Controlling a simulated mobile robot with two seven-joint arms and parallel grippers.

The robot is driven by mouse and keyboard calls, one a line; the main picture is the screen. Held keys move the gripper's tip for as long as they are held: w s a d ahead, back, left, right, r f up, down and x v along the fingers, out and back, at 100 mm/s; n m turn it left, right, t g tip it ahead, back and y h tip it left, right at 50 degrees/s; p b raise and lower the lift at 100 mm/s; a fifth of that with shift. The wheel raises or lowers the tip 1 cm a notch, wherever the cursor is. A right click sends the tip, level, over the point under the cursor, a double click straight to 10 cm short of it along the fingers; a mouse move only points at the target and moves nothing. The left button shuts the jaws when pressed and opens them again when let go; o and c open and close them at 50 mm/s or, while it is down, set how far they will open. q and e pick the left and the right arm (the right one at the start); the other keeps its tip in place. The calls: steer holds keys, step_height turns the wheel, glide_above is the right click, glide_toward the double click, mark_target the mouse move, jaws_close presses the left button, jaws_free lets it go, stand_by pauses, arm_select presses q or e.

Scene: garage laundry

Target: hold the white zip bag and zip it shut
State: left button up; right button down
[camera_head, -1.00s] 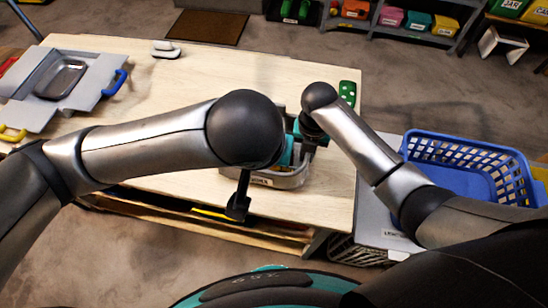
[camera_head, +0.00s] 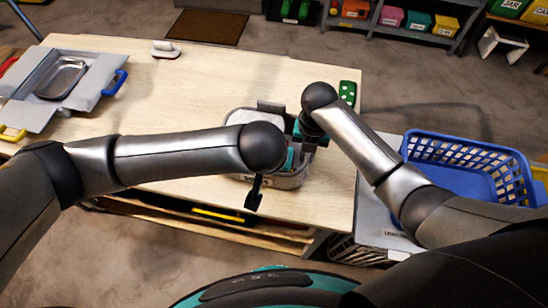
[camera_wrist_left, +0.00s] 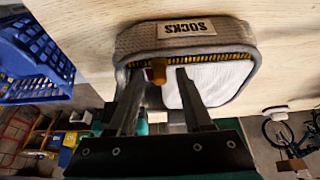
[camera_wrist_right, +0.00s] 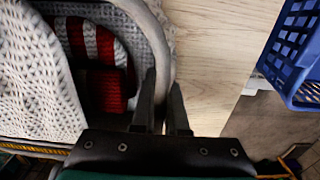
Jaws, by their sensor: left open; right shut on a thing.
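The white zip bag (camera_head: 240,117) sits on the table near its front right corner, partly hidden by my left arm. In the left wrist view its mesh body, SOCKS label (camera_wrist_left: 187,28), yellow zip teeth (camera_wrist_left: 215,57) and orange pull tab (camera_wrist_left: 157,70) show. My left gripper (camera_wrist_left: 160,74) is open, with its fingertips on either side of the pull tab; I cannot tell whether they touch it. My right gripper (camera_wrist_right: 163,80) is shut on the bag's rim (camera_wrist_right: 158,38). A red-and-white striped item (camera_wrist_right: 103,52) lies inside the bag.
A blue basket (camera_head: 470,165) stands to the right, beyond the table edge. A grey case (camera_head: 62,90) with coloured handles and a white object (camera_head: 166,49) lie at left. The table's middle is clear.

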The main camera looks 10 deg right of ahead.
arm_select(q)
jaws_close()
stand_by(0.3)
stand_by(1.1)
